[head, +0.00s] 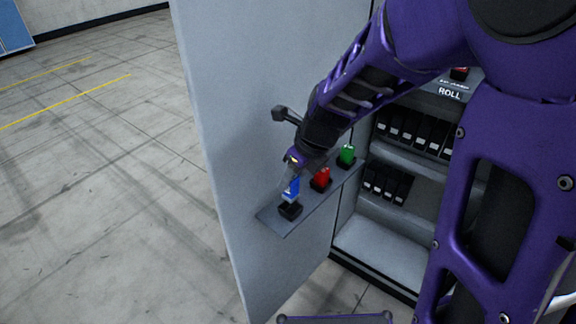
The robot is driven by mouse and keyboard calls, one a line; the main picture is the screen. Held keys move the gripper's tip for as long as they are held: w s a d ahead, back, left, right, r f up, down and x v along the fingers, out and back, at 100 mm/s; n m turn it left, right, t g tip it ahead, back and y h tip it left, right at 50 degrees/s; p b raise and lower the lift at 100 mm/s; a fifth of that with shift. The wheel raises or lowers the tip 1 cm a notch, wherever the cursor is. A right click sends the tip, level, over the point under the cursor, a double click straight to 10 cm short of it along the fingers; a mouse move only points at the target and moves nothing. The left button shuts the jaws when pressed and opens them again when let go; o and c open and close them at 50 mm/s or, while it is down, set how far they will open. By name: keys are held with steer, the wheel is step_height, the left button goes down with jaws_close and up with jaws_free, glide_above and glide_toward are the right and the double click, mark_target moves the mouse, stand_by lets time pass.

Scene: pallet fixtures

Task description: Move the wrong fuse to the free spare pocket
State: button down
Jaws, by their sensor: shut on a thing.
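A shelf (274,220) on the inside of the grey cabinet door carries a row of black pockets. A blue fuse (291,190) is upright at the near left pocket (290,211). My gripper (292,178) comes down from above and is shut on the blue fuse's upper part. I cannot tell whether the fuse's lower end sits in the pocket or just above it. A red fuse (321,175) stands in the middle pocket (319,186). A green fuse (347,153) stands in the far right pocket. No free spare pocket can be made out; my arm hides part of the cabinet.
The cabinet door (225,120) stands open on the left. Inside the cabinet are two rows of black modules, an upper row (412,130) and a lower row (386,184). A label reading "ROLL" (449,94) is above. The concrete floor (110,190) at left is clear.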

mark_target(291, 194)
steer(key=shift+f+b, duration=0.95)
steer(key=shift+f, duration=1.7)
steer(key=shift+f, duration=0.2)
steer(key=c, duration=0.5)
jaws_free()
steer(key=shift+r, duration=0.35)
steer(key=p+v, duration=0.4)
steer(key=v, duration=0.7)
steer(key=shift+s+d+r, duration=0.15)
steer(key=shift+r, duration=0.2)
